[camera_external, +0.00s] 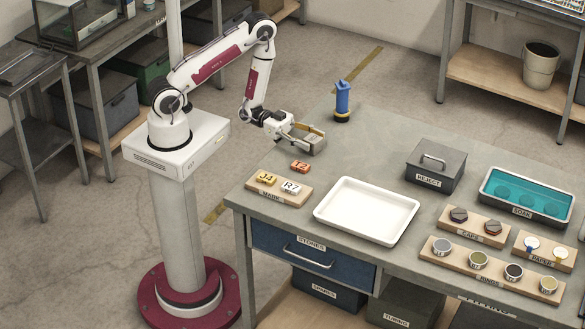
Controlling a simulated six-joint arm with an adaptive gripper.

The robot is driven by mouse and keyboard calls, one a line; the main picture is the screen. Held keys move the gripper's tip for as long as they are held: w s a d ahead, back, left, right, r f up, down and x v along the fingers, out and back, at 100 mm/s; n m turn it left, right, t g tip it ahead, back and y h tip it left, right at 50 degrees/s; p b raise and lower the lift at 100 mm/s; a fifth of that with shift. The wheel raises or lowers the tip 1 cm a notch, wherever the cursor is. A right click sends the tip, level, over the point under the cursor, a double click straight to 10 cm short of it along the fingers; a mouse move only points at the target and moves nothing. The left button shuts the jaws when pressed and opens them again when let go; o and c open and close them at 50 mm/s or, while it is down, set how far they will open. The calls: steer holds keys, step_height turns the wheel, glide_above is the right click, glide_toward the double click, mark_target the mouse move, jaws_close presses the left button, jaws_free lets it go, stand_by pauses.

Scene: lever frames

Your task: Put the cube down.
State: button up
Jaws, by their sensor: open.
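Three small marked cubes are at the left end of the workbench. An orange-red cube (300,167) lies on the bare bench top, just behind the MASK-like labelled wooden board (300,199). A yellow cube (266,178) and a white cube (291,187) sit on that board. My gripper (314,140) is open, low over the bench's back left part, behind and slightly right of the orange-red cube. I see no cube between its fingers. The exact gap between the gripper and the bench top cannot be told from this view.
A blue upright object (342,100) stands behind my gripper. A white tray (332,219) lies in front. To the right are a grey REJECT box (424,178), a teal-filled SOAK tray (497,214) and wooden boards with small parts. Bench top right of my gripper is clear.

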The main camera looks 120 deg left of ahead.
steer(key=s, duration=0.3)
steer(key=shift+s+f, duration=0.15)
steer(key=shift+s, duration=1.45)
steer(key=shift+o, duration=0.5)
